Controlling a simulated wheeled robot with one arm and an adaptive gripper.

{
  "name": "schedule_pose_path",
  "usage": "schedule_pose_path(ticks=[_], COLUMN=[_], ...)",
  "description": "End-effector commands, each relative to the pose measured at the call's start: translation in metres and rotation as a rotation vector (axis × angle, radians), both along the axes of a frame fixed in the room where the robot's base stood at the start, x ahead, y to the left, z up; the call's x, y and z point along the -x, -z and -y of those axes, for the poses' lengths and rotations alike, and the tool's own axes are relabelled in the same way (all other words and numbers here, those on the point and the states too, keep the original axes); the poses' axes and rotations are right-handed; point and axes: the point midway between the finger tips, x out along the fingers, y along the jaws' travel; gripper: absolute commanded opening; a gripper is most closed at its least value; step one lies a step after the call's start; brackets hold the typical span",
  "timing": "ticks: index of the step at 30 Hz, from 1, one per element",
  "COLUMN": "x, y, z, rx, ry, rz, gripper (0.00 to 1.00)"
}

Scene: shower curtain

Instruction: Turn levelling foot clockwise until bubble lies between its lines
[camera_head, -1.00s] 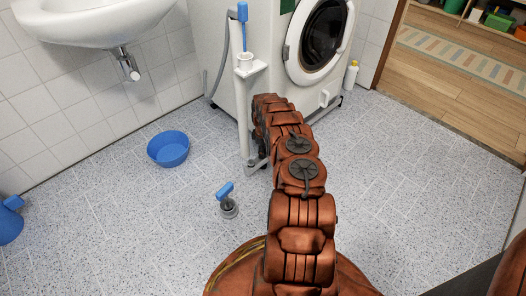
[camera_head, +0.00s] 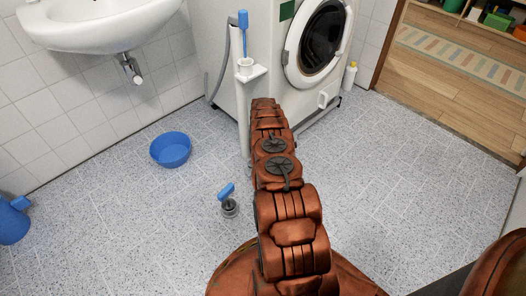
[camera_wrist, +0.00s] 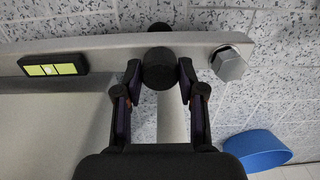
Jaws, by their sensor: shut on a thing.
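In the wrist view, the levelling foot (camera_wrist: 159,71) is a dark round knob at a pale grey bar (camera_wrist: 110,45). My gripper (camera_wrist: 160,78) is shut on it, one finger on each side. A small level (camera_wrist: 53,65) with a yellow-green vial in a black case sits on the bar to the left. A pale patch, apparently the bubble, lies near the vial's middle with dark lines close by. The vial is too small to tell exactly where its ends lie against the lines. In the head view, my arm hides the foot, the level and my gripper.
A hex bolt (camera_wrist: 228,64) sits on the bar right of the foot. In the head view, a white post (camera_head: 243,120) holds a blue brush (camera_head: 244,35) before a washing machine (camera_head: 270,65). A blue bowl (camera_head: 171,149) and a small blue-handled item (camera_head: 228,200) stand on the floor.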

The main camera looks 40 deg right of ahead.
Motion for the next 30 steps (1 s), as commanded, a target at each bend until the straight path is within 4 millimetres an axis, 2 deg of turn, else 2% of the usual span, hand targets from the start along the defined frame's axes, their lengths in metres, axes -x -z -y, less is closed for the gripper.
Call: schedule_pose_path(ticks=[18,19,25,30], x=[0.0003,0.0004,0.0002,0.0002], y=[0.0001,0.0001,0.0000,0.0001], z=[0.0003,0.0003,0.0003,0.0003], rx=[0.000,0.000,0.000,0.000], ry=[0.051,0.051,0.051,0.050], rz=[0.000,0.000,0.000,0.000], gripper=[0.05,0.41,0.62,0.64])
